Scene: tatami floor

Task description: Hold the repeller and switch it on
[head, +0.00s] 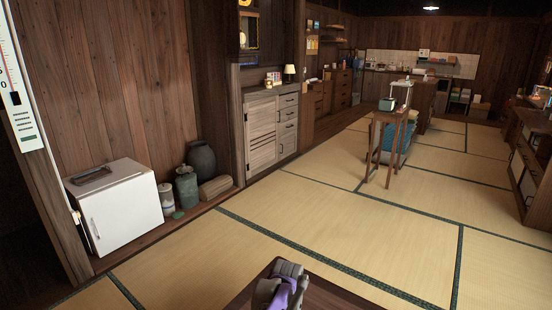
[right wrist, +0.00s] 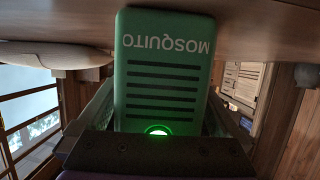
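The repeller (right wrist: 163,72) is a green box with dark slots and the word MOSQUITO, upside down in the right wrist view. A round light on it glows bright green near the gripper's palm. My right gripper (right wrist: 160,100) has a finger along each side of the repeller and appears shut on it. The lettered end is close to a wooden surface (right wrist: 255,20); I cannot tell whether they touch. In the head view, a grey and purple part of my arm shows at the bottom centre, over a dark wooden top (head: 325,295). The repeller is not visible there. My left gripper is not in view.
A white mini fridge (head: 118,210) stands at the left, with jars (head: 187,187) beside it. A wooden cabinet (head: 270,125) lines the wall. A small stool-like table (head: 388,120) stands farther back. The tatami floor (head: 330,225) between is clear.

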